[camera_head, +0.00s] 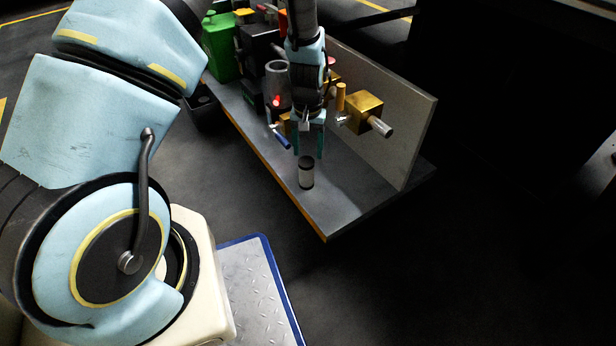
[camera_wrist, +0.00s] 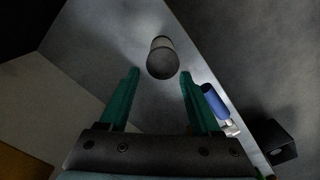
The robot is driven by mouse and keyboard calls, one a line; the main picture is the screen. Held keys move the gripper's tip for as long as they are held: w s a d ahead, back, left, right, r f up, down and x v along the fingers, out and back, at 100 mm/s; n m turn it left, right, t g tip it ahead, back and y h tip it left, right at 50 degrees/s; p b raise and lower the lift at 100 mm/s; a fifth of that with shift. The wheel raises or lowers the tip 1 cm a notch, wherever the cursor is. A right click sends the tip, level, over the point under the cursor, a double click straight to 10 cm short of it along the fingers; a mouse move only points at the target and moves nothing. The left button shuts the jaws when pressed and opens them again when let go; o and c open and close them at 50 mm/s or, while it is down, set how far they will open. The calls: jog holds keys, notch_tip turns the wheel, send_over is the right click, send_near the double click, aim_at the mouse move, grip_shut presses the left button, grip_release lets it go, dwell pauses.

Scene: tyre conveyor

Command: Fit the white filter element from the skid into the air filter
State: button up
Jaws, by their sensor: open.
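The filter element, a small cylinder with a pale body and dark caps (camera_head: 306,173), stands upright on the skid (camera_head: 343,208) near its front end. In the wrist view the filter element (camera_wrist: 161,59) shows just beyond and between my fingertips. My gripper (camera_head: 308,154) points down with teal fingers apart, above and slightly behind the element. The open gripper (camera_wrist: 159,73) is empty. Brass-coloured blocks, one with a silver cylinder (camera_head: 365,113), sit at the skid's back panel. I cannot tell which part is the air filter; my arm hides some of the fittings.
A blue-handled tool (camera_head: 282,140) lies near the skid's left edge; its blue handle (camera_wrist: 213,101) is right of my fingers. A grey cylinder (camera_head: 277,82) and green can (camera_head: 220,45) stand farther back. The upright panel (camera_head: 415,128) bounds the right side. The skid's front end is clear.

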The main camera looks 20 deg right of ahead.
aim_at(306, 162)
jog(key=f+b, duration=0.2)
jog(key=f, duration=0.1)
jog(key=f+b, duration=0.1)
jog(key=f, duration=0.1)
jog(key=shift+s+a, duration=0.2)
jog(key=shift+a, duration=0.15)
jog(key=c, duration=1)
